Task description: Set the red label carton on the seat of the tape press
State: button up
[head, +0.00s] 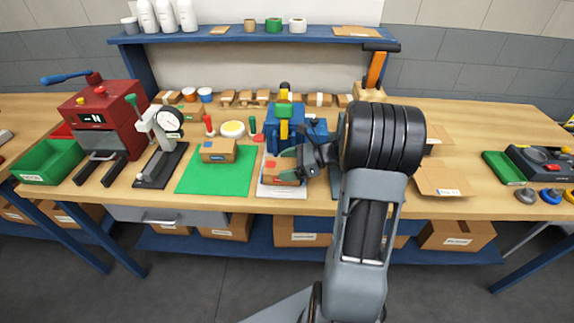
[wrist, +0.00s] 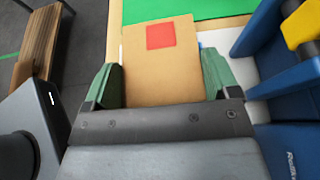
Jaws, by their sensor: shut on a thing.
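The red label carton (wrist: 150,75) is brown with a red square label on its top face, and it lies between the two green fingers of my gripper (wrist: 160,78). My gripper is shut on it. In the head view the carton (head: 284,174) shows low in front of the blue tape press (head: 285,138), over a white plate (head: 272,191) that looks like its seat. I cannot tell whether the carton touches the plate. The wrist view shows white surface (wrist: 216,42) beside the carton and the blue press body (wrist: 285,85) close on the right. My wrist hides part of the press.
A green mat (head: 194,184) with a blue-labelled carton (head: 218,151) lies just left. A dial gauge stand (head: 155,160), a red machine (head: 98,118) and a green bin (head: 48,162) stand farther left. Flat cardboard (head: 440,178) lies to the right. A blue shelf (head: 230,34) spans the back.

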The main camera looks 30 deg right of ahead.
jog(key=shift+f, duration=0.15)
jog(key=o, duration=0.8)
